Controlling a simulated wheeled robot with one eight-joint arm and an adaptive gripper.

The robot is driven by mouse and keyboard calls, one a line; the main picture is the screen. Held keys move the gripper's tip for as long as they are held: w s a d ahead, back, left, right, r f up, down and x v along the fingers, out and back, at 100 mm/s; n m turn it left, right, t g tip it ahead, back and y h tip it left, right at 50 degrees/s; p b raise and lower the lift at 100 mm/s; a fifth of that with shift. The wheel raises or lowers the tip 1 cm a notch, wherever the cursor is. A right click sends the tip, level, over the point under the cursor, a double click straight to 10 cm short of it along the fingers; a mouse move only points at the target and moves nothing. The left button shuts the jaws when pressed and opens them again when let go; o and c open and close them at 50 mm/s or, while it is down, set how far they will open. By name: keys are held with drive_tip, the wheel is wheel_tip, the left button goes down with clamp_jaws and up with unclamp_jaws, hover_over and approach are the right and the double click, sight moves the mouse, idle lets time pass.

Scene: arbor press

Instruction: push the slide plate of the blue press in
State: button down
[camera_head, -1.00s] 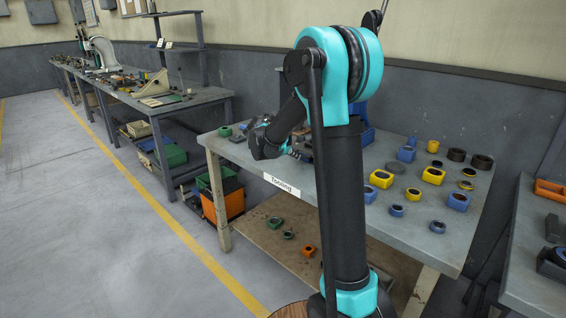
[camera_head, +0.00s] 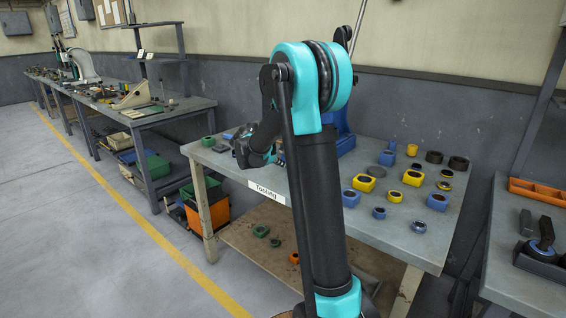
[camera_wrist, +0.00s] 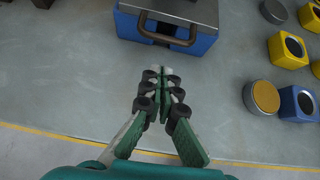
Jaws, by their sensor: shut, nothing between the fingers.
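The blue press (camera_head: 345,138) stands on the table labelled "Tooling", largely hidden behind my arm in the head view. In the wrist view its blue base (camera_wrist: 128,27) is at the top, with a grey slide plate (camera_wrist: 185,10) on it and a dark bar handle (camera_wrist: 188,42) at the front. My gripper (camera_wrist: 161,76) is shut and empty, its fingertips pointing at the handle. In the head view the gripper (camera_head: 279,158) is partly hidden by my arm.
Yellow and blue ring blocks (camera_head: 363,183) and loose rings stand on the table's right part. In the wrist view a round tan-topped piece (camera_wrist: 264,97) and blocks lie right of my gripper. The tabletop (camera_wrist: 60,90) is bare to the left.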

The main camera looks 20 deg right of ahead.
drive_tip(key=v, duration=1)
drive_tip(key=s+f+m+y, duration=0.2)
drive_tip(key=s+f+m, duration=0.4)
drive_tip(key=s, duration=0.5)
drive_tip(key=s+f+m+g+y, duration=0.1)
drive_tip(key=s+f+m+y, duration=0.2)
drive_tip(key=s+f+m, duration=0.3)
drive_tip(key=s+f+m+y, duration=0.3)
drive_tip(key=s+f+m, duration=0.3)
drive_tip(key=s+m, duration=0.7)
drive_tip(key=s, duration=0.3)
drive_tip(key=shift+s+f+g, duration=0.25)
drive_tip(key=shift+f+g, duration=0.05)
drive_tip(key=shift+g, duration=0.1)
